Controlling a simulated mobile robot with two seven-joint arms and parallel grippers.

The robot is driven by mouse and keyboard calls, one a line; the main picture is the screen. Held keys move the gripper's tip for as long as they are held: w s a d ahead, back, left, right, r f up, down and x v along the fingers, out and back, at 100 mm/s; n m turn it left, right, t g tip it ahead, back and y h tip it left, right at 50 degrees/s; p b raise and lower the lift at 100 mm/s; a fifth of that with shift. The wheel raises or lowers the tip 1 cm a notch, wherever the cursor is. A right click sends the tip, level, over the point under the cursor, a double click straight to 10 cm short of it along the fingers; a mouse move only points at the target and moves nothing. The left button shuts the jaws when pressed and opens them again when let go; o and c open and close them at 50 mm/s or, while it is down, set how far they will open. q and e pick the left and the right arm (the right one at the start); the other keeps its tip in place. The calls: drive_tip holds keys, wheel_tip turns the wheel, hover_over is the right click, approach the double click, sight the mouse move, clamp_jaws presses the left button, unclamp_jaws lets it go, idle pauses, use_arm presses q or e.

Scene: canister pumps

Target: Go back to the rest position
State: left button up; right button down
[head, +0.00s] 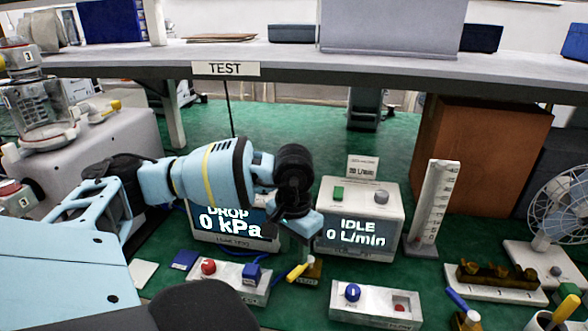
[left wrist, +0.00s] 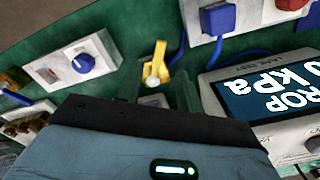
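My left arm reaches in from the left in the head view, and its gripper (head: 304,240) points down in front of the two display boxes. In the left wrist view two dark fingers (left wrist: 160,92) stand apart with nothing held between them. A yellow-handled valve (left wrist: 155,65) shows beyond the gap; it also shows in the head view (head: 298,271), just below the gripper. I cannot tell the exact gap between gripper and valve. The arm partly hides the DROP display (head: 230,222), which reads 0 kPa. My right gripper is not in view.
The IDLE display box (head: 358,232) stands right of the gripper. A box with a red knob (head: 208,267) and a box with a blue knob (head: 352,292) lie in front. A white flow gauge (head: 432,210) stands further right. The TEST shelf (head: 300,65) spans the back.

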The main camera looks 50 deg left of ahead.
use_arm(q)
drive_tip(key=shift+r, duration=0.9)
